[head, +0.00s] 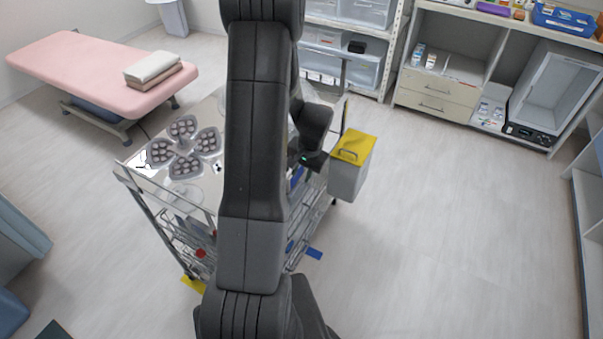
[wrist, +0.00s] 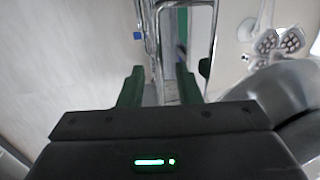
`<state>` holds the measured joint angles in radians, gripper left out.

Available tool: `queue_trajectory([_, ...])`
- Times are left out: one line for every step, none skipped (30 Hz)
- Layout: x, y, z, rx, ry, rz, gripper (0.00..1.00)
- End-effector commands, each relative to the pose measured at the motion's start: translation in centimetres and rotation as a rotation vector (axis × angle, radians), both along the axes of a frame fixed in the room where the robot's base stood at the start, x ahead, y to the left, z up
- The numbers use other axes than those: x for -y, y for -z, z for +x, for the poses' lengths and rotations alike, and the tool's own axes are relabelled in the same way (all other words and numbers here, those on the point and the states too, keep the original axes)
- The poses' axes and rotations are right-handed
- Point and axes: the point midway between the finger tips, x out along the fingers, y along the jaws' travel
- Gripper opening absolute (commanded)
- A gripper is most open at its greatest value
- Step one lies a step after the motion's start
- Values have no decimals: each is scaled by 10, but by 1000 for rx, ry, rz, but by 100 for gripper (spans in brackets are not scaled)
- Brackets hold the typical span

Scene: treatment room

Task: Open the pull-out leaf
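The metal cart (head: 215,165) stands in the middle of the head view, its centre hidden behind my arm. I cannot make out a pull-out leaf for certain. In the wrist view a bright metal frame (wrist: 154,40) of bent bars runs down toward my gripper (wrist: 158,86). My gripper's two green fingers are apart, with part of the frame showing between them; I cannot tell whether they touch it. In the head view my gripper is near the cart's right side, mostly hidden behind my arm.
A grey bin with a yellow lid (head: 350,148) hangs at the cart's right side. A four-lobed lamp shape (head: 185,148) shows over the cart's top. A pink treatment bed (head: 85,75) stands at the left, and shelves (head: 440,90) stand at the back right. The right floor is clear.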

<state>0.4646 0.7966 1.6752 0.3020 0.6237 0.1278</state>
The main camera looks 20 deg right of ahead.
Motion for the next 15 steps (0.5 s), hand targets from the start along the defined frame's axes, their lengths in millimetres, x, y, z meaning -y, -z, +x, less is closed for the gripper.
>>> queue_trajectory([-1, 4, 1, -1, -1, 0, 31])
queue_trajectory([-1, 6, 1, -1, -1, 0, 31])
queue_trajectory([-1, 8, 1, -1, -1, 0, 31])
queue_trajectory([-1, 9, 1, -1, -1, 0, 31])
queue_trajectory([-1, 10, 1, -1, -2, 0, 31])
queue_trajectory([-1, 11, 1, 0, -2, -1, 31])
queue_trajectory([-1, 11, 2, 0, -2, -1, 31])
queue_trajectory([-1, 11, 2, 1, -2, -1, 31])
queue_trajectory([-1, 11, 2, 1, -2, -1, 31])
queue_trajectory([-1, 11, 2, 1, -2, -1, 31])
queue_trajectory([-1, 11, 2, 1, -1, -1, 31])
queue_trajectory([-1, 11, 2, 1, -1, -1, 31])
queue_trajectory([-1, 11, 2, 1, -1, -1, 31])
queue_trajectory([-1, 11, 2, 1, -1, -1, 31])
queue_trajectory([-1, 11, 2, 1, -1, -1, 23])
